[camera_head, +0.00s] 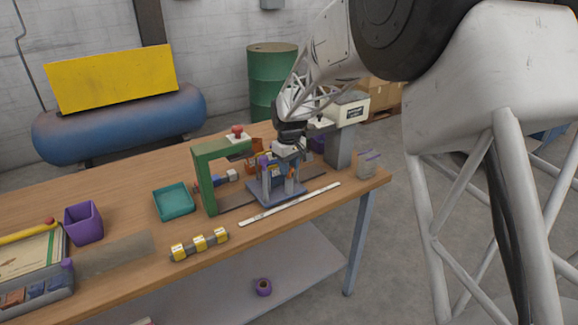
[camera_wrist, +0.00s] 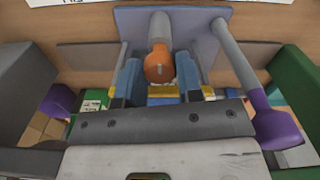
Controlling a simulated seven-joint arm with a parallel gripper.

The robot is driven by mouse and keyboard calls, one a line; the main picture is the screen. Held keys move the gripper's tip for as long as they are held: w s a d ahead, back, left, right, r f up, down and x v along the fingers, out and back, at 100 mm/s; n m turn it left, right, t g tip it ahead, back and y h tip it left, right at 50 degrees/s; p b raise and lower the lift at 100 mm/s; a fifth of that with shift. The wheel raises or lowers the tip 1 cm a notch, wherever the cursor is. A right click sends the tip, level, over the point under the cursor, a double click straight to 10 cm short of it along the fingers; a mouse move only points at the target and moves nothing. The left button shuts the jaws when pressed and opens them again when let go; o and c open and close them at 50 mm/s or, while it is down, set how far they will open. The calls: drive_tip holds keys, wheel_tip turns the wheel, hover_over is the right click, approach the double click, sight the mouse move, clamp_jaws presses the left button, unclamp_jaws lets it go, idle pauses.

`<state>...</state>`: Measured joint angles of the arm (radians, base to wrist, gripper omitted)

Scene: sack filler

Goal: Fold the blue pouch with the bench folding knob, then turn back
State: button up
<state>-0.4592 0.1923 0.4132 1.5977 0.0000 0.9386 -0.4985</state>
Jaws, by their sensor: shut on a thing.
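The folding station stands on the wooden bench, with a blue-grey base plate (camera_head: 288,193) and upright posts. An orange-ended knob (camera_wrist: 158,66) on a grey shaft is in the middle there. My gripper (camera_wrist: 159,72) has blue fingers on either side of this knob and is shut on it. In the head view my gripper (camera_head: 277,168) is low among the posts, which partly hide it. I cannot clearly make out the blue pouch; small blue and yellow patches show around the fingers.
A green arch (camera_head: 207,178) stands close left of the station, and a grey post machine (camera_head: 340,145) to its right. A teal tray (camera_head: 174,202), a purple bin (camera_head: 84,223) and a yellow-banded block (camera_head: 200,244) lie left. A white strip (camera_head: 290,204) lies in front.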

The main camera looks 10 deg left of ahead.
idle(0.4)
drive_tip(key=o, duration=0.9)
drive_tip(key=shift+r, duration=0.15)
drive_tip(key=shift+r, duration=3.75)
